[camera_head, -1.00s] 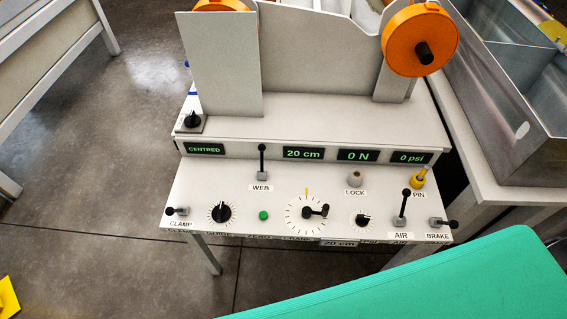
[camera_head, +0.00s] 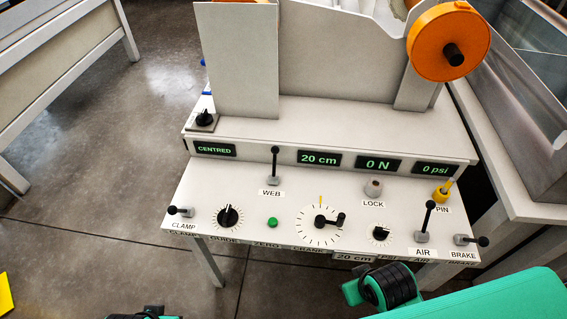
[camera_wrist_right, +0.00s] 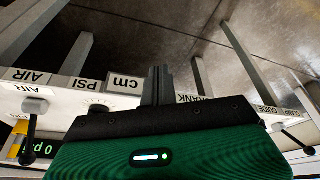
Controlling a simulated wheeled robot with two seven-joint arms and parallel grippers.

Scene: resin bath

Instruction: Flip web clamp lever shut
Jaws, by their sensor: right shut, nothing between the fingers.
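The WEB lever (camera_head: 275,165) stands upright on the sloped console in the head view, a black knob on a grey base. The CLAMP lever (camera_head: 180,211) lies flat at the console's left end, its black knob pointing left. In the wrist view, my right gripper (camera_wrist_right: 158,85) is shut and empty at the console's front edge, between the cm and CRANK labels. Green and black parts of my right arm show low in the head view. My left gripper is not visible.
The AIR lever (camera_head: 426,219) stands upright at the right, beside the BRAKE lever (camera_head: 471,240). Knobs, a crank (camera_head: 330,221) and a yellow PIN (camera_head: 442,191) also stand up from the console.

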